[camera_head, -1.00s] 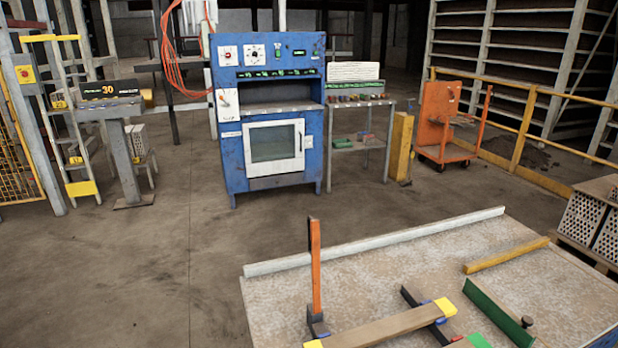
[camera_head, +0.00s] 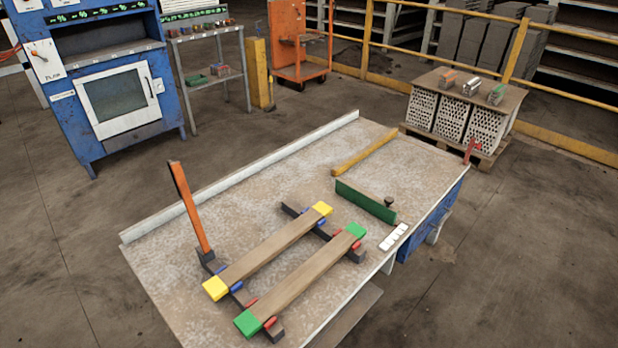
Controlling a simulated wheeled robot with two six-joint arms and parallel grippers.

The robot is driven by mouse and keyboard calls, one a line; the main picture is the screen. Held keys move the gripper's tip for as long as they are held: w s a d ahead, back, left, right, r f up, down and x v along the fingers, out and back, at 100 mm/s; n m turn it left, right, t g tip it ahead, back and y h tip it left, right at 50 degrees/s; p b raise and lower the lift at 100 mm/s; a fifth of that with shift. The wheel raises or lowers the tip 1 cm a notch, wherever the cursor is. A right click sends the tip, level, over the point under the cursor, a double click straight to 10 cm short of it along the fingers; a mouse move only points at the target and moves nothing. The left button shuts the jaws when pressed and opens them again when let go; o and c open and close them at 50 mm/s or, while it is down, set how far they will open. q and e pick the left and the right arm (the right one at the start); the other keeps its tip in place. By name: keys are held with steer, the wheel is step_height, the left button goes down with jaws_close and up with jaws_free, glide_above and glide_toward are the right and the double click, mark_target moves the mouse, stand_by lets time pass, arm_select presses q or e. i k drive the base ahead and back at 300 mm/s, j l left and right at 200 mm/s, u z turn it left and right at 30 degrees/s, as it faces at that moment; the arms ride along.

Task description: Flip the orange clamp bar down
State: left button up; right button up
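The orange clamp bar (camera_head: 188,207) stands up, leaning slightly, at the left part of the workbench (camera_head: 160,258). Its lower end meets a dark bracket (camera_head: 207,256) at the left end of a frame on the bench. The frame has two wooden bars, one with yellow ends (camera_head: 275,243) and one with green ends (camera_head: 302,272), resting across dark cross pieces. Neither of my grippers shows in the head view.
A green plate with a dark knob (camera_head: 365,201) and a yellow bar (camera_head: 363,153) lie on the bench. A white rail (camera_head: 250,175) runs along its far edge. The blue machine (camera_head: 115,80) stands behind left, and a pallet of hollow bricks (camera_head: 450,116) behind right. Floor left of the bench is clear.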

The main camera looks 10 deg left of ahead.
mark_target(176, 169)
steer(key=j+z, duration=0.1)
steer(key=j, duration=0.35)
steer(key=k+j+z, duration=0.15)
steer(key=j, duration=0.25)
steer(key=j+z, duration=0.1)
steer(key=j, duration=0.3)
steer(key=k+j+z, duration=0.1)
steer(key=j, duration=0.3)
steer(key=k+j+z, duration=0.1)
steer(key=j, duration=0.3)
steer(key=k+j+z, duration=0.15)
steer(key=j, duration=0.25)
steer(key=k+j+z, duration=0.1)
steer(key=j, duration=0.3)
steer(key=k, duration=0.1)
